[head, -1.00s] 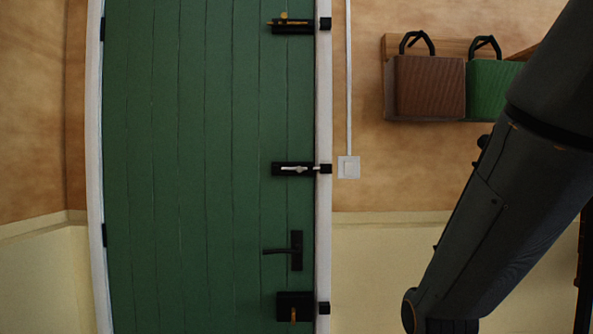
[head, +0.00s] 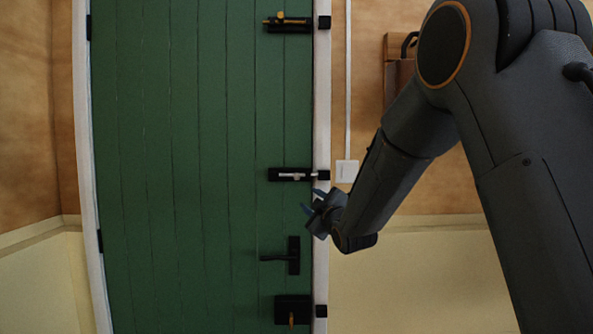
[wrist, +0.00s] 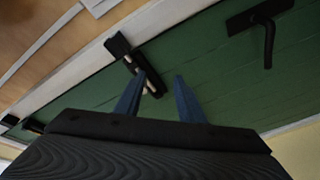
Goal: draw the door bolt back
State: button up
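The green door (head: 185,150) is shut in its white frame. A middle bolt (head: 293,175) with a pale metal bar on a black plate lies level near the door's right edge. Its bar reaches across to the black keeper (head: 323,175) on the frame. A top bolt (head: 289,25) with a brass bar sits higher up. My gripper (head: 312,200) is open and empty, just below and right of the middle bolt. In the wrist view, the blue fingers (wrist: 160,77) are apart, and the left one overlaps the middle bolt (wrist: 128,62). I cannot tell whether they touch.
Below the middle bolt are a black lever handle (head: 292,256) and a black lock box (head: 292,309) with a brass-coloured piece. A white switch (head: 346,171) is on the wall right of the frame. My arm covers most of the right side.

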aim_at(297, 176)
jog(key=shift+n+t+y, duration=0.6)
jog(key=shift+n+y, duration=0.1)
jog(key=shift+n, duration=0.2)
jog(key=w+a+r+p, duration=0.1)
jog(key=w+r, duration=0.1)
jog(key=w+a+r+p, duration=0.1)
jog(key=w+a+r, duration=0.1)
jog(key=w, duration=0.1)
jog(key=w+a+r+p, duration=0.1)
jog(key=w+r, duration=0.1)
jog(key=w, duration=0.1)
jog(key=shift+a, duration=0.15)
grip_shut()
